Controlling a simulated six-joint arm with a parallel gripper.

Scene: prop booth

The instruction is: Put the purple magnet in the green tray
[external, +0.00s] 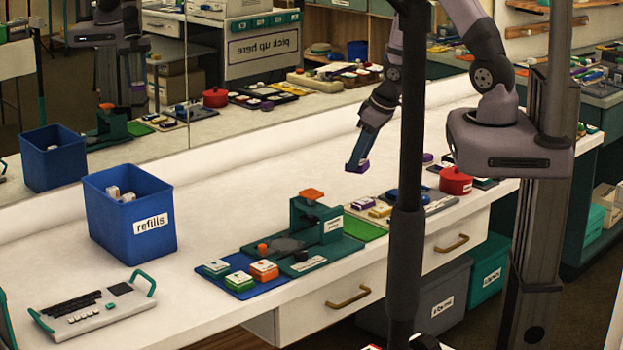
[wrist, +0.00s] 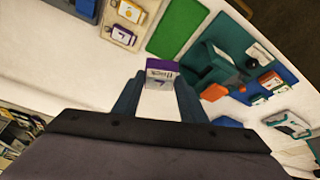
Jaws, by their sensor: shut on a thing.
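My gripper (external: 357,160) is shut on the purple magnet (external: 360,168) and holds it in the air above the white counter. In the wrist view the magnet (wrist: 162,72) sits between the fingertips, a purple block with a white printed face. The green tray (external: 364,229) lies flat on the counter, right of the dark green press, and its visible part looks empty. The green tray (wrist: 177,27) also shows in the wrist view, ahead of the magnet. The magnet is apart from the tray.
The dark green press (external: 318,220) with an orange knob stands beside the tray. A blue tray (external: 262,286) holds small blocks. Yellow and purple blocks (external: 380,209), a red round tin (external: 455,181) and a blue refills bin (external: 100,215) stand on the counter. A dark post partly blocks the external view.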

